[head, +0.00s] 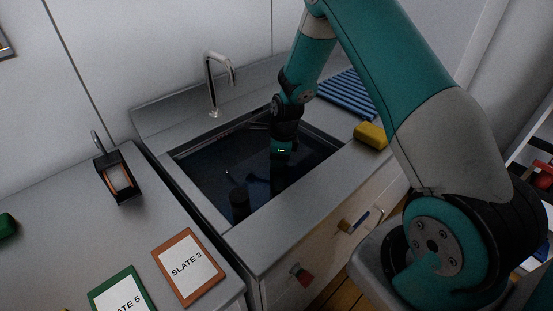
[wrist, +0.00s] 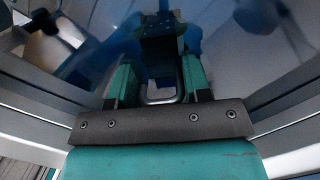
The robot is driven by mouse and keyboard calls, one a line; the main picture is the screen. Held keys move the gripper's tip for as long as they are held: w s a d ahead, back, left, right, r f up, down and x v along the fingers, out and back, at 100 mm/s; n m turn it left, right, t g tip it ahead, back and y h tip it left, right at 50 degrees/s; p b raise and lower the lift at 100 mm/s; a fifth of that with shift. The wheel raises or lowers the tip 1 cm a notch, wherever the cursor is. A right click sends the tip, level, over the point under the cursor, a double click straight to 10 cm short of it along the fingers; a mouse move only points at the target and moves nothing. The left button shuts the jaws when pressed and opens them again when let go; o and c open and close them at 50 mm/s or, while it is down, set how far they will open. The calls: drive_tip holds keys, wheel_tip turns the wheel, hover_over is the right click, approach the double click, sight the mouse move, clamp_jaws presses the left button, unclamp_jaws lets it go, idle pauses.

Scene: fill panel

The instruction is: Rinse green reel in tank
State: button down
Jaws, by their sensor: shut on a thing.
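The tank (head: 205,172) is a dark, rectangular basin sunk in a grey counter, with a glossy surface inside that looks like water. My gripper (head: 281,165) points down into it, right of its middle. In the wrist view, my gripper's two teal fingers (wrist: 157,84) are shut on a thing. Only a small, grey-rimmed dark piece shows between them; I take it to be the green reel, but its colour and shape are not clear. The fingertips and the held thing are hidden in the head view.
A tap (head: 214,82) stands behind the tank. A yellow block (head: 371,135) and a blue ribbed rack (head: 347,94) lie to its right. A black holder (head: 119,178), orange-framed Slate 3 (head: 188,267) and green-framed Slate 5 (head: 119,293) are on the left counter. A dark shape (head: 239,203) in the tank may be a reflection.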

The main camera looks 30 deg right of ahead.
wheel_tip(320, 180, up, 26)
drive_tip(key=p, duration=1.9)
drive_tip(key=shift+p, duration=0.4)
